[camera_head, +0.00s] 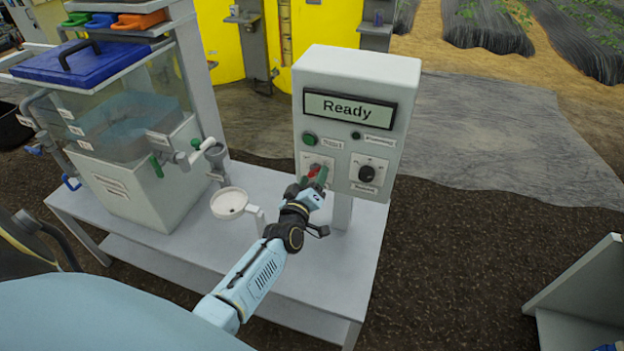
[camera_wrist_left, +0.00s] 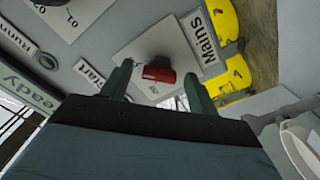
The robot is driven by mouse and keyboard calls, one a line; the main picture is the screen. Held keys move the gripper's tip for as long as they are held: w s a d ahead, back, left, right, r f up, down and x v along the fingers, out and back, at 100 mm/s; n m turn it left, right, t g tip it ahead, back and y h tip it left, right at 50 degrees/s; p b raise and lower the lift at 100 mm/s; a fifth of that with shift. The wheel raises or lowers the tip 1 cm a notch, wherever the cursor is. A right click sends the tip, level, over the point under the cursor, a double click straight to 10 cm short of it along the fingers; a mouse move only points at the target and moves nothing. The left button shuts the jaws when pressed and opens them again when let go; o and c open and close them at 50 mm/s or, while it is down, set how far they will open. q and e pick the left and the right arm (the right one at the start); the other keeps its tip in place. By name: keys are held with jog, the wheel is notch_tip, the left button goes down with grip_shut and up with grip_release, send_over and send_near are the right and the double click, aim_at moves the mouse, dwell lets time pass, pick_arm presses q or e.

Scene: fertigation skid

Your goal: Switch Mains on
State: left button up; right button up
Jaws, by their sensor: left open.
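The control box (camera_head: 352,75) stands on a post above the grey bench, and its display (camera_head: 348,109) reads "Ready". The red Mains switch handle (camera_head: 313,171) sits on a pale plate at the lower left of the box front. In the left wrist view the red handle (camera_wrist_left: 158,74) lies crosswise beside the "Mains" label (camera_wrist_left: 201,37). My left gripper (camera_head: 317,177) is at the switch. Its two green fingers (camera_wrist_left: 158,88) are open, with the handle between and just beyond their tips. I cannot tell whether they touch it. My right gripper is not seen.
A green Start button (camera_head: 310,139) is just above the switch. A black knob (camera_head: 366,173) is to its right.

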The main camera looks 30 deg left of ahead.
pick_arm(q)
jog(key=v, duration=1.3)
jog(key=shift+s+p, duration=0.2)
jog(key=shift+p, duration=0.25)
